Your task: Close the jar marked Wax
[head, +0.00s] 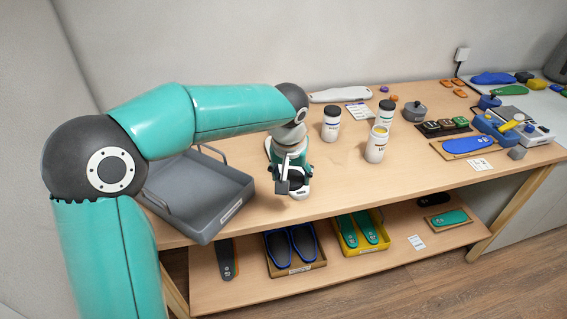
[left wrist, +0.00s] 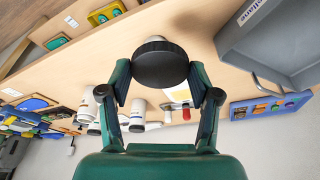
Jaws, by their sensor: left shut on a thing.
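My left gripper (head: 292,186) is over the front middle of the table, to the left of the jars. It is shut on a round black lid (left wrist: 160,64), held between its fingers in the left wrist view. An open white jar (head: 375,149) with yellowish contents stands upright to the right of the gripper, apart from it. A white jar with a black lid (head: 331,126) and another with a dark lid (head: 385,113) stand behind it. The jar labels are too small to read. I cannot tell how high the lid is above the table. My right gripper is not in view.
A grey tray (head: 212,226) with a handle lies left of the gripper. A blue insole (head: 468,145) lies further right. Bare tabletop lies in front of the jars.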

